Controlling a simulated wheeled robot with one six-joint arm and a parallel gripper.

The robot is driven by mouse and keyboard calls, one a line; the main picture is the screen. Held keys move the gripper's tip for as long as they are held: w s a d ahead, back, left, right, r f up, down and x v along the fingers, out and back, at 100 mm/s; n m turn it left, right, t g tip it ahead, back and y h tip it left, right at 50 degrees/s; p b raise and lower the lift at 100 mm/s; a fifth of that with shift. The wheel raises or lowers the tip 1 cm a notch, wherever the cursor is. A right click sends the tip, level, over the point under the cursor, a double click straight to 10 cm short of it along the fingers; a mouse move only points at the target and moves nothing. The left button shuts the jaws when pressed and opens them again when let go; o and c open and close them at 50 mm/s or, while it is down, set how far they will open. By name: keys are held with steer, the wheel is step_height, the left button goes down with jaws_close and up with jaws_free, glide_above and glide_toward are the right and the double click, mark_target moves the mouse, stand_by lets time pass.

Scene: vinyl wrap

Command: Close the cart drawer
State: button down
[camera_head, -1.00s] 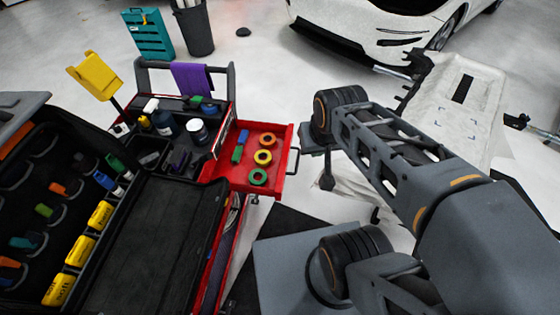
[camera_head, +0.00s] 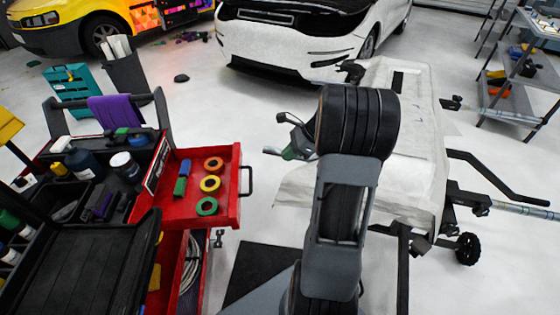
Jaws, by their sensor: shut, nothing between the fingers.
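The red cart drawer (camera_head: 224,212) is pulled open from the right side of the tool cart (camera_head: 128,205). Its dark handle (camera_head: 247,181) faces right. Orange, yellow and green tape rolls lie in it beside small blue and green pieces. My arm rises in the middle of the picture, to the right of the drawer.
A lower red compartment (camera_head: 194,290) under the drawer holds a coil of cable. A white-covered stand (camera_head: 415,185) with wheels and black bars is right of my arm. A white car (camera_head: 300,45) is behind. Bare floor lies between drawer and arm.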

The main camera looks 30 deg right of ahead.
steer(key=w+a+r+b+x, duration=0.1)
steer(key=a+r+b+x, duration=0.1)
steer(key=x, duration=1)
